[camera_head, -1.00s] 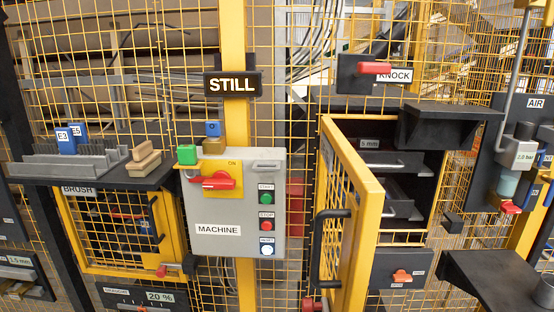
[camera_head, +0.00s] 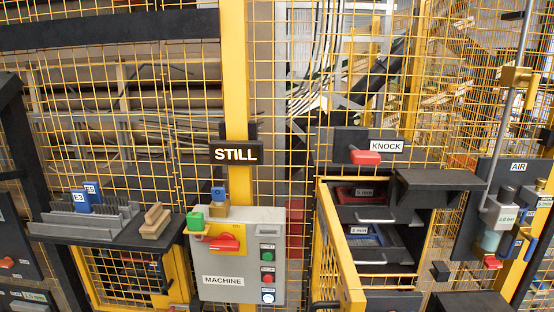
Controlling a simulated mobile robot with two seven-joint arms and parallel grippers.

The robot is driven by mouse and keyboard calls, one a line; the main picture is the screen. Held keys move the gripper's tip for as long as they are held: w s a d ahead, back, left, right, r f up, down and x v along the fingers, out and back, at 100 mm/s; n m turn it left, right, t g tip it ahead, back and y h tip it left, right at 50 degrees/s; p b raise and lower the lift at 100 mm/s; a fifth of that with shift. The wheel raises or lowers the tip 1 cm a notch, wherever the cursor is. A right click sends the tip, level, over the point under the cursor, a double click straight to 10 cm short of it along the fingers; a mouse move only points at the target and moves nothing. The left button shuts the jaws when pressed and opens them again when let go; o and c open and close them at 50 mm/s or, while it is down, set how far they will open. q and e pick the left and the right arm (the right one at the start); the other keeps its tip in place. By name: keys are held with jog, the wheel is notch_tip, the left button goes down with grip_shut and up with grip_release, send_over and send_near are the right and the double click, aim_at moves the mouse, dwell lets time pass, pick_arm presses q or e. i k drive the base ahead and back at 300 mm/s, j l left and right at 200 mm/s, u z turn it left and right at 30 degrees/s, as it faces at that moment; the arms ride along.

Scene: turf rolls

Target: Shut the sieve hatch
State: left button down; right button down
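The sieve hatch (camera_head: 337,262) is a yellow-framed mesh door in the head view. It stands open, swung out toward me from the left side of the sieve housing. Its black handle (camera_head: 326,305) shows only at the bottom edge of the picture. Inside the housing, a red sieve tray (camera_head: 357,194) labelled 5 mm lies above a blue sieve tray (camera_head: 365,235) labelled 3 mm. Neither of my grippers is in view.
A grey machine box (camera_head: 236,255) with a red switch hangs left of the hatch. A black shelf (camera_head: 90,228) with blue tags and a wooden block is at the left. A black ledge (camera_head: 436,182) juts out at the housing's upper right. Air fittings (camera_head: 497,215) are at the right.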

aim_at(327, 217)
jog(key=j+z, duration=0.3)
jog(key=i+j+z, duration=0.15)
jog(key=z, duration=0.15)
jog(key=k+z, duration=0.1)
jog(key=k+j, duration=0.05)
jog(key=k, duration=0.05)
